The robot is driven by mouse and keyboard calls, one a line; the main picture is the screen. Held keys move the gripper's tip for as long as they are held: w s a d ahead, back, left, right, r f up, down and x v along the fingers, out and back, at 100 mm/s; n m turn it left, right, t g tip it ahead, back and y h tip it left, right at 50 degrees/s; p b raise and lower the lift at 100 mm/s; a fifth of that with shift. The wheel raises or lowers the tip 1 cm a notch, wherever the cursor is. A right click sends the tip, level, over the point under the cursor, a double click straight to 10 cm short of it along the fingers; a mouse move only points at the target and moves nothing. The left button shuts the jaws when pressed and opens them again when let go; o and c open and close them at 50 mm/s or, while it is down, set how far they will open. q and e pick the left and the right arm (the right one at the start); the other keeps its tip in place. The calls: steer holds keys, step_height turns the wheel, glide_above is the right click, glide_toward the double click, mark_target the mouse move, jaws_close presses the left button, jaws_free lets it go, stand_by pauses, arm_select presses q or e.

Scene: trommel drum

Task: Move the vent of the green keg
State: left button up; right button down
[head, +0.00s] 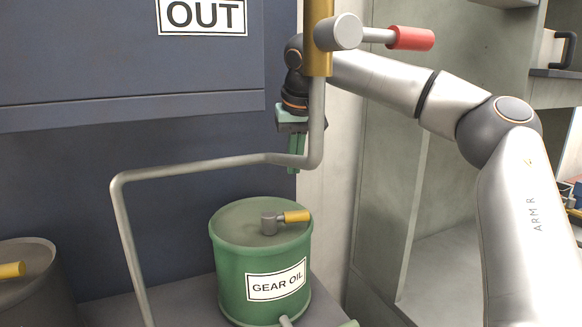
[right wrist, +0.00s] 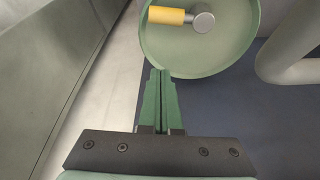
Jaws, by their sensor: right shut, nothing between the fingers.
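The green keg (head: 262,262), labelled "GEAR OIL", stands at the lower middle of the head view. Its vent (head: 296,216) is a yellow handle on a grey hub on top of the lid, pointing right. The right wrist view shows the vent's yellow handle (right wrist: 166,15) and round grey hub on the green lid (right wrist: 200,50). My right gripper (head: 294,168) has green fingers pointing down, above and behind the keg, apart from the vent. In the right wrist view its fingers (right wrist: 160,75) are together and empty, with tips by the lid's edge in the picture. My left gripper is not in view.
A grey pipe (head: 200,168) bends around above and left of the keg. A yellow post with a red-handled valve (head: 410,38) stands above. A second drum (head: 30,285) with a yellow handle is at the lower left. A dark blue panel marked "OUT" (head: 202,16) is behind.

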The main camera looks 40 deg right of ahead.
mark_target(288, 221)
steer(key=x, duration=0.8)
steer(key=shift+s+a, duration=0.35)
steer(key=shift+s, duration=0.25)
steer(key=shift+s+a, duration=0.35)
steer(key=shift+s, duration=0.2)
steer(key=shift+s+a+f, duration=0.2)
steer(key=shift+s+a, duration=0.1)
steer(key=shift+s, duration=0.25)
